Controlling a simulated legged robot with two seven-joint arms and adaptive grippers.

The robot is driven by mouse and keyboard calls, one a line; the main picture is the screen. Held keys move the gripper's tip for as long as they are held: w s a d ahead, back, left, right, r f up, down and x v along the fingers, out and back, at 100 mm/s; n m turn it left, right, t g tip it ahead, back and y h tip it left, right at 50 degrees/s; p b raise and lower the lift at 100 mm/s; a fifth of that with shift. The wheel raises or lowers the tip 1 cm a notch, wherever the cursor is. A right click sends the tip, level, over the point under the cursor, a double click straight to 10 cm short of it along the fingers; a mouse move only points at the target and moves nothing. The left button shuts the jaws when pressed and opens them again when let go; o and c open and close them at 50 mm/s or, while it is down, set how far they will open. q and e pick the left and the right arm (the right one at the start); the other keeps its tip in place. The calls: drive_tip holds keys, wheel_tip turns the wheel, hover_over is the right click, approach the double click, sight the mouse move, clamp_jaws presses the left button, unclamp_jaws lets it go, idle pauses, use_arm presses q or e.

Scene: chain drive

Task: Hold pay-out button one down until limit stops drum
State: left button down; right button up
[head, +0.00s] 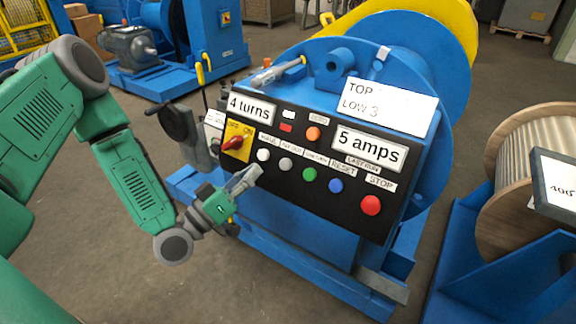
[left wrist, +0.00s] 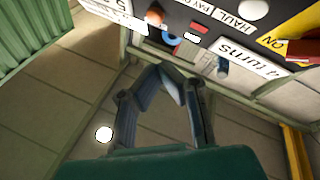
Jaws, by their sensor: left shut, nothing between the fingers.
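The black control panel (head: 320,205) on the blue winch carries a row of buttons. A white button (head: 263,155) sits under a label that reads like HAUL. A grey button (head: 286,164) sits under one that reads like PAY OUT. A green button (head: 309,174) is to its right under a label too small to read. My left gripper (head: 250,175) is shut and empty, just below and left of the white and grey buttons; contact cannot be told. Its fingers also show in the left wrist view (left wrist: 172,78). The blue drum flange (head: 440,140) is behind the panel. My right gripper is out of view.
The panel also has a red switch (head: 236,143) on a yellow plate, an orange button (head: 313,133), a blue button (head: 336,186) and a red STOP button (head: 371,205). Signs read "4 turns" (head: 250,108) and "5 amps" (head: 369,148). A cable reel (head: 530,160) stands at right.

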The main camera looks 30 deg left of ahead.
sight(285, 164)
use_arm(q)
drive_tip(key=w+f+b, duration=0.1)
drive_tip(key=w, duration=0.1)
drive_tip(key=w+f+b, duration=0.1)
drive_tip(key=w+b, duration=0.1)
drive_tip(key=w, duration=0.1)
drive_tip(key=w+d+f+b, duration=0.1)
drive_tip(key=w+f+b, duration=0.1)
drive_tip(key=w, duration=0.1)
drive_tip(key=shift+d+r, duration=0.1)
idle(0.4)
drive_tip(key=shift+a, duration=0.2)
drive_tip(key=shift+d, duration=0.1)
idle(0.5)
idle(0.3)
drive_tip(key=shift+w+f+b, duration=0.2)
drive_tip(key=shift+w+b, duration=0.1)
drive_tip(key=shift+w+f+b, duration=0.2)
drive_tip(key=shift+w+b, duration=0.1)
drive_tip(key=shift+w, duration=0.1)
idle(4.9)
